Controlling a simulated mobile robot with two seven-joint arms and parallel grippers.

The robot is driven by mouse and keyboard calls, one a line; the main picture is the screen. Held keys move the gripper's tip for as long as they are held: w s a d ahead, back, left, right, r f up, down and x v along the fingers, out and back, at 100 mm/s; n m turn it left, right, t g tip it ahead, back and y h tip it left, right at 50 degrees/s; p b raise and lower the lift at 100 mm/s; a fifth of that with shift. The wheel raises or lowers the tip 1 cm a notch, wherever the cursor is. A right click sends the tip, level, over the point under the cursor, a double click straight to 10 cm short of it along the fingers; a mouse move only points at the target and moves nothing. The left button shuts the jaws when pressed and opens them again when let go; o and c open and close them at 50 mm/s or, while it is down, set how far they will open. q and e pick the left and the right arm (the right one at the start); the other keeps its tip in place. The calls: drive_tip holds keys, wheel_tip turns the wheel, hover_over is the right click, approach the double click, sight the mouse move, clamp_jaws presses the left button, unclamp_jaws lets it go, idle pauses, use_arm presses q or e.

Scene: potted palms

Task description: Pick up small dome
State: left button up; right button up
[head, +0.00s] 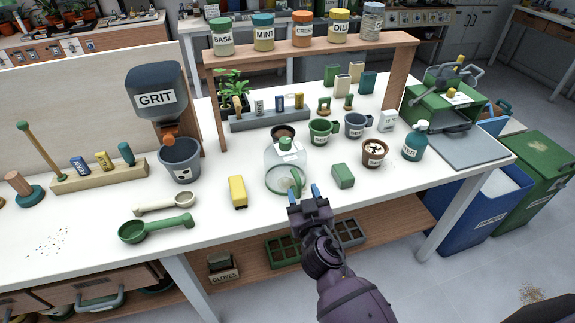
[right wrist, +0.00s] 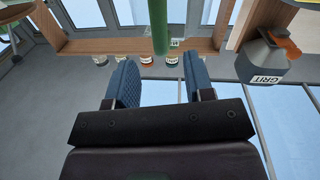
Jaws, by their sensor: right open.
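The small dome (head: 283,158) is a clear, pale dome on the white table, in the middle of the head view. A green bar (right wrist: 160,28), which looks like the handle, shows beyond the fingertips. I cannot tell the exact gap. My left gripper is not in view.
A yellow block (head: 237,192) stands left of the dome and a green block (head: 343,176) right of it. Pots, including a green one (head: 320,131), stand behind. A wooden shelf (head: 310,48) holds labelled jars. Green and cream scoops (head: 155,228) lie at left.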

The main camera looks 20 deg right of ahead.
sight(299, 185)
drive_tip(key=shift+w, duration=2.35)
